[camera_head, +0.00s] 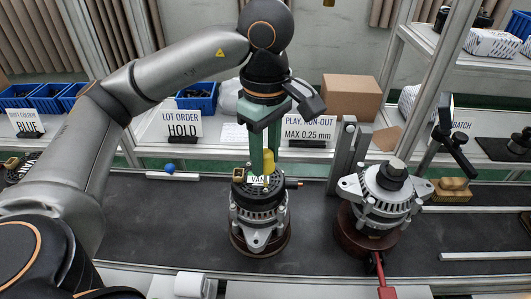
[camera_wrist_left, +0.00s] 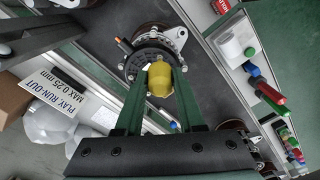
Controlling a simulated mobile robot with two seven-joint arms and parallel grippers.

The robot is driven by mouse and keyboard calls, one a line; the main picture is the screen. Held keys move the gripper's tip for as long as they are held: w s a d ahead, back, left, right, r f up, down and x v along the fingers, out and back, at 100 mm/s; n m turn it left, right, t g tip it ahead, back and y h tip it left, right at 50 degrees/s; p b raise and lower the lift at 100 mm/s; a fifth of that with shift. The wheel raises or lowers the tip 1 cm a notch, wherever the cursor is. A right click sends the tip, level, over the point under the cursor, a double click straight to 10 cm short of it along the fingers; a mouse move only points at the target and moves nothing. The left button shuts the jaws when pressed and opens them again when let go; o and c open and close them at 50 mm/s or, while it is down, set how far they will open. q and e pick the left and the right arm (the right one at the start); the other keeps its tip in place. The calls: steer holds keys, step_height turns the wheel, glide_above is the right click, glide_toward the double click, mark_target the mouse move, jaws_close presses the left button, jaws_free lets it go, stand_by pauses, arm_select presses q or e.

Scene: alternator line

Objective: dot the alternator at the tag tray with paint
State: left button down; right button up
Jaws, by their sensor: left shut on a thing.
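My left gripper (camera_head: 262,172) points down over the nearer-left alternator (camera_head: 258,213), which stands upright on a round brown base. Its green fingers are shut on a yellow piece (camera_head: 267,164), which also shows between the fingers in the left wrist view (camera_wrist_left: 160,79). The yellow piece is over the top of the alternator; I cannot tell whether it touches. In the wrist view the alternator (camera_wrist_left: 150,52) lies just past the fingertips, partly hidden. A second alternator (camera_head: 385,195) sits on another round brown base to the right. I cannot make out which place is the tag tray.
A grey post (camera_head: 343,160) stands between the alternators. A red handle (camera_head: 381,275) sticks out at the front. A white bar with a blue ball (camera_head: 170,168) lies at the left. Signs reading HOLD (camera_head: 182,125) and MAX 0.25 mm (camera_head: 307,130) stand behind, with a cardboard box (camera_head: 351,97).

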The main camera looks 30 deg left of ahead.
arm_select(q)
steer(key=shift+f+b, duration=0.4)
steer(key=shift+f, duration=0.1)
stand_by(1.2)
step_height(320, 180, up, 5)
steer(key=p, duration=0.4)
steer(key=shift+r+p, duration=0.1)
steer(key=shift+p, duration=0.25)
